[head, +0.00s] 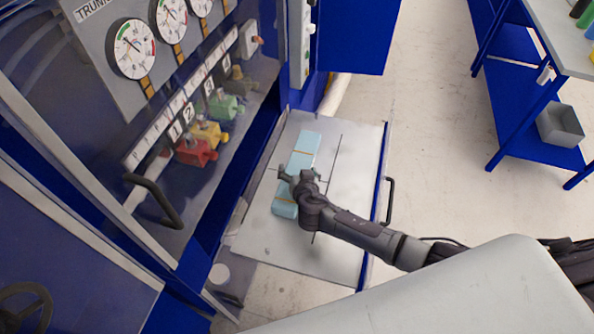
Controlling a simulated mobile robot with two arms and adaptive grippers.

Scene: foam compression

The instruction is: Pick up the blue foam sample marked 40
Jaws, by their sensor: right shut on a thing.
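The blue foam sample (304,148) is a long light-blue block with thin tan lines across it. It lies lengthwise on the pale metal plate (344,231) in the middle of the head view. My right gripper (290,178) comes in from the right and is shut on the foam near its middle. The gripper covers part of the block, and no marking 40 can be read from here. I cannot tell whether the block is raised off the plate. My left gripper is not in view.
A blue cabinet with gauges (134,48) and coloured valve handles (197,153) stands at left. A black handle (389,201) edges the plate's right side. A blue workbench (520,120) with a grey bin (560,126) is at upper right. Open floor (432,100) lies between.

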